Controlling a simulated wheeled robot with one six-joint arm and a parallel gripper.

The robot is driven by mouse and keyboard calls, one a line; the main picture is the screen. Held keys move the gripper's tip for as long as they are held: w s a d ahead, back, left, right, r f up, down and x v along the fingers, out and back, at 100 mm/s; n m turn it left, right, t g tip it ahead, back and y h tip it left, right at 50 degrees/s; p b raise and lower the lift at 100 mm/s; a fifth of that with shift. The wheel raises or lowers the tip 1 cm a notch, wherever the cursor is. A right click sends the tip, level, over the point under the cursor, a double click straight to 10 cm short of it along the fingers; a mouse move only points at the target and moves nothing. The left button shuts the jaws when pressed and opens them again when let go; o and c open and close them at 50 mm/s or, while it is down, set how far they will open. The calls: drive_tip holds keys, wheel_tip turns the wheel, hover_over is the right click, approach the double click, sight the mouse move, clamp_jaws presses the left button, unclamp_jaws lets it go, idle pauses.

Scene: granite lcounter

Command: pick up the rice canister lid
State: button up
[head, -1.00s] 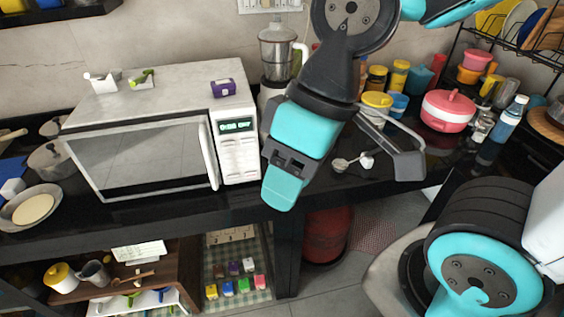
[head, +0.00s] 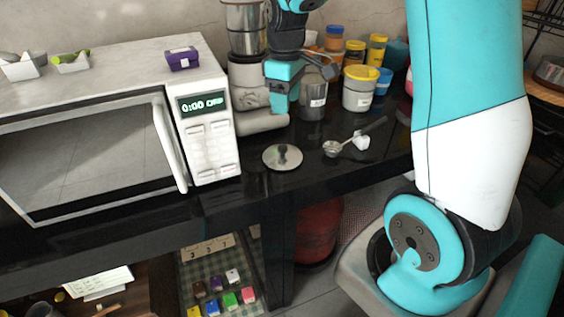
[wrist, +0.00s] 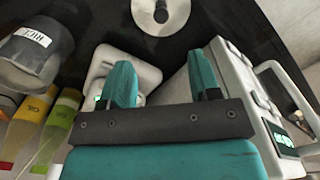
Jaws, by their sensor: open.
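The rice canister lid (head: 283,157), a round steel disc with a dark knob, lies flat on the black counter in front of the blender. It also shows at the top of the wrist view (wrist: 145,10), partly cut off by the frame. The grey rice canister (head: 312,107) stands behind it to the right; its RICE label reads in the wrist view (wrist: 38,62). My teal gripper (head: 284,98) is above the counter, behind and above the lid, apart from it. In the wrist view its two fingers (wrist: 163,82) are spread with nothing between them.
The microwave (head: 209,148) stands left of the lid, and the blender (head: 247,75) is close behind. A measuring scoop (head: 332,148) lies to the right. A yellow-lidded tub (head: 360,92) and several jars stand further back. The counter's front edge is close to the lid.

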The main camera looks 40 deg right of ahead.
approach(282, 147)
drive_tip(key=f, duration=0.3)
drive_tip(key=s+f, duration=0.1)
drive_tip(key=f, duration=0.1)
drive_tip(key=shift+d, duration=0.1)
drive_tip(key=shift+w+f+p, duration=0.25)
drive_tip(key=shift+f+p, duration=0.05)
drive_tip(key=shift+f, duration=1.1)
drive_tip(key=shift+w+f+p, duration=0.2)
drive_tip(key=shift+f+p, duration=0.05)
drive_tip(key=shift+f, duration=1.1)
drive_tip(key=c, duration=1)
